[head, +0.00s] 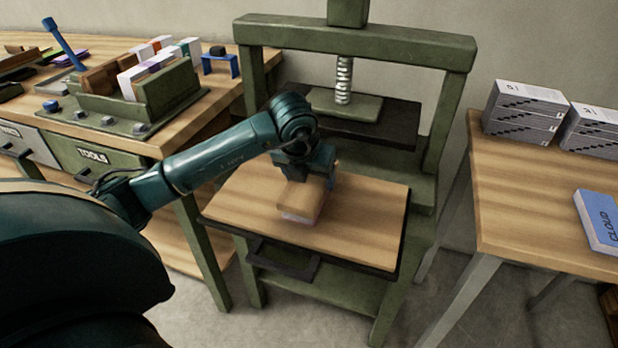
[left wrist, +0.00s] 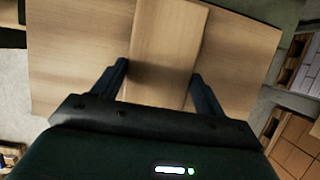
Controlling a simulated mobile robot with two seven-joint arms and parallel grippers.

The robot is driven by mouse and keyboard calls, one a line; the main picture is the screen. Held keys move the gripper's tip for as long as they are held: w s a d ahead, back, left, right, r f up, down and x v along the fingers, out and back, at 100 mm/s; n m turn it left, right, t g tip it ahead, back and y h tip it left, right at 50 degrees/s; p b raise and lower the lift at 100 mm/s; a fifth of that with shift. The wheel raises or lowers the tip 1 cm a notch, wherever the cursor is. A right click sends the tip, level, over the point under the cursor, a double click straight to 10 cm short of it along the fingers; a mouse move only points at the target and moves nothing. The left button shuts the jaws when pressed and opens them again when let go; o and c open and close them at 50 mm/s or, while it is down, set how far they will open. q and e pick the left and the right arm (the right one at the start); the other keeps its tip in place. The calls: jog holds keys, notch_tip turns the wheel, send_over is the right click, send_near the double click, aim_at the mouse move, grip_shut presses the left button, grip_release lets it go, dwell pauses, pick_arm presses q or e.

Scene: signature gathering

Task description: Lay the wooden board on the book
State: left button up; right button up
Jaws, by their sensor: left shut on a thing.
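The small wooden board (head: 303,199) is in my left gripper (head: 306,180), over the wooden bed of the green press in the head view. My left gripper is shut on the board and points down. In the left wrist view the board (left wrist: 165,45) lies between the two dark fingers (left wrist: 158,88). A thin pale strip (head: 298,219) shows just under the board's near edge; it may be the book, mostly hidden under the board. I cannot tell if the board touches it. My right gripper is not in view.
The press bed (head: 365,225) is otherwise clear. The green press frame (head: 360,36) with its screw and plate (head: 345,104) stands behind my gripper. A tool table (head: 150,140) is at left. The right table (head: 520,190) holds stacked books (head: 525,108) and a blue book (head: 602,220).

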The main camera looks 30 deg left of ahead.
pick_arm(q)
jog(key=shift+f, duration=0.35)
jog(key=o, duration=1.1)
jog(key=shift+c, duration=0.2)
jog(key=shift+r, duration=0.1)
jog(key=v, duration=1.2)
jog(key=shift+p, duration=0.35)
